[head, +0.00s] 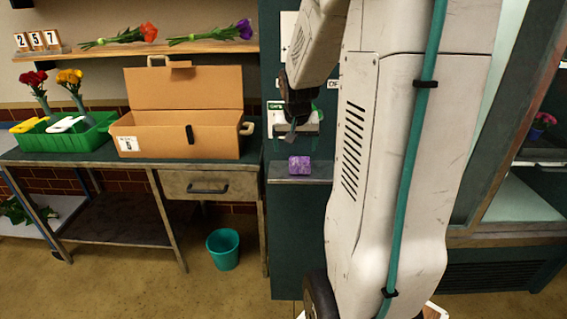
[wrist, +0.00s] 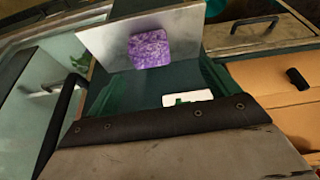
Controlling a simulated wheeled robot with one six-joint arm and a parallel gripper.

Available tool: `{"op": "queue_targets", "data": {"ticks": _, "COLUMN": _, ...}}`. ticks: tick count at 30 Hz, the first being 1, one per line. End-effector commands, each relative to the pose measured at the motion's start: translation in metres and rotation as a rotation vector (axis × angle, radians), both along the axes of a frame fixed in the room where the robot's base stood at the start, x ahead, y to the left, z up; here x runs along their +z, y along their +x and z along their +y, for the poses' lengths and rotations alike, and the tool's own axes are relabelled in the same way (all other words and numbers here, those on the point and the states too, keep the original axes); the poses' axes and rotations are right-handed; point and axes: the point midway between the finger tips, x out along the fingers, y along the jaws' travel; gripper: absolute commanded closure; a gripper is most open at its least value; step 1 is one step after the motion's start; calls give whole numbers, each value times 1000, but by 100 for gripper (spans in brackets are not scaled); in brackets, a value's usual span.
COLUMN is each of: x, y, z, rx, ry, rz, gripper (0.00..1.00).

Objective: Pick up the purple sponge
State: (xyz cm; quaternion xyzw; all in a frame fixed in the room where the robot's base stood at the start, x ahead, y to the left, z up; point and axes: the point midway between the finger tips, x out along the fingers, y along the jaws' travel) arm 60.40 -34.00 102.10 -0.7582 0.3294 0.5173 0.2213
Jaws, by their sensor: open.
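The purple sponge (head: 299,165) is a small mottled block lying on a narrow grey ledge (head: 314,171) on the dark green column. In the wrist view the sponge (wrist: 150,48) shows in the upper middle, on the pale metal ledge (wrist: 104,42). My gripper (head: 291,134) is in the head view just above the sponge and apart from it, pointing down, in front of the column. It is open and nothing shows between its fingers.
A cardboard box (head: 180,140) with its lid raised and a green tray (head: 60,140) stand on the workbench to the left. A teal bucket (head: 223,248) is on the floor. A glass display case (head: 530,190) is at the right. The ledge around the sponge is clear.

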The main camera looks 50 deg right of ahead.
Motion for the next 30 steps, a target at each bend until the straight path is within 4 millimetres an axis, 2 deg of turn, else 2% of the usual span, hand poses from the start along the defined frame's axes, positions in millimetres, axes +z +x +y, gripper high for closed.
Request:
{"op": "queue_targets", "data": {"ticks": 2, "x": -8, "y": -1, "z": -18, "rx": -32, "ry": -5, "rz": -7, "gripper": 13}}
{"op": "queue_targets", "data": {"ticks": 6, "x": -20, "y": 1, "z": -31, "rx": -50, "ry": -8, "rz": -14, "gripper": 13}}
{"op": "queue_targets", "data": {"ticks": 14, "x": -49, "y": 7, "z": -36, "rx": -50, "ry": -7, "rz": -13, "gripper": 13}}
{"op": "queue_targets", "data": {"ticks": 21, "x": -81, "y": 14, "z": -42, "rx": -49, "ry": -7, "rz": -13, "gripper": 13}}
{"op": "queue_targets", "data": {"ticks": 30, "x": -86, "y": 16, "z": -45, "rx": -48, "ry": -9, "rz": -16, "gripper": 13}}
